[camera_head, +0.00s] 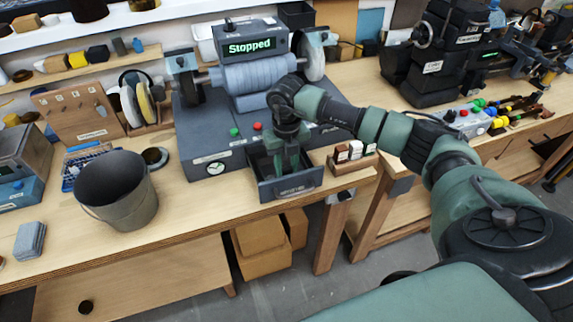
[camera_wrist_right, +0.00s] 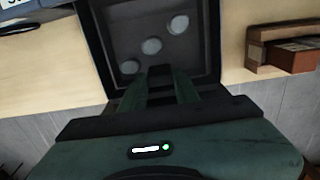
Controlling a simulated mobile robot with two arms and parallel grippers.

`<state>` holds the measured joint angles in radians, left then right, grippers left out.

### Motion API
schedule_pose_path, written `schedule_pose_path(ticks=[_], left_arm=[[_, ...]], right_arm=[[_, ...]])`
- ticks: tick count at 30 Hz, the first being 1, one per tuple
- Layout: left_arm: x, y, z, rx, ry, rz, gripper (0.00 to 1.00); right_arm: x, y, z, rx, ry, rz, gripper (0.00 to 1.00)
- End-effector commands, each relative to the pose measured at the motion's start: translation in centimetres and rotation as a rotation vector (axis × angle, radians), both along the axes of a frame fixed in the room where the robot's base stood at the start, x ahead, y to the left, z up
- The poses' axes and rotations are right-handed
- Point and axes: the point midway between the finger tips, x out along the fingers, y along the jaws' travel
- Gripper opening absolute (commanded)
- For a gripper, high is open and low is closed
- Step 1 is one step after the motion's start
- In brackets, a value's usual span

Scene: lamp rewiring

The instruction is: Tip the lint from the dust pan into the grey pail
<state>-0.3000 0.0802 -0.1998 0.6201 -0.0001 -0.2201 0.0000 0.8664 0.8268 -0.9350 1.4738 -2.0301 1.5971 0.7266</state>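The dust pan (camera_head: 290,186) is a dark, shallow, drawer-like tray at the front of the grey machine, sticking out at the bench edge. In the right wrist view its inside (camera_wrist_right: 109,40) shows, with a few pale round tufts of lint (camera_wrist_right: 151,46). My right gripper (camera_head: 288,165) points down over the pan. In the wrist view its green fingertips (camera_wrist_right: 164,73) reach over the pan's near edge and stand apart, with nothing clearly held between them. The grey pail (camera_head: 140,205) stands upright on the bench to the left. My left gripper is not in view.
The grey machine (camera_head: 203,150) behind the pan has a display reading "Stopped". A small wooden block holder (camera_head: 350,172) is close on the pan's right. A round dark dish (camera_head: 155,156) and a blue wire rack (camera_head: 75,160) are near the pail. Boxes (camera_head: 262,252) lie below the bench.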

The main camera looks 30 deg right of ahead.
Motion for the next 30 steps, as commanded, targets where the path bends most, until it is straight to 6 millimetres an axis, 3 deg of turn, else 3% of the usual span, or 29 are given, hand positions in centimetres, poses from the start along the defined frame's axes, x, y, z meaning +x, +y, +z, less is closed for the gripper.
schedule_pose_path(ticks=[20,30], left_arm=[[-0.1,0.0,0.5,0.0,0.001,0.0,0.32],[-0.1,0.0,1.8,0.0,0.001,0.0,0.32]], right_arm=[[-0.8,0.2,0.4,0.0,-0.001,0.0,0.0],[-0.7,0.2,2.3,0.0,-0.001,0.0,0.0]])
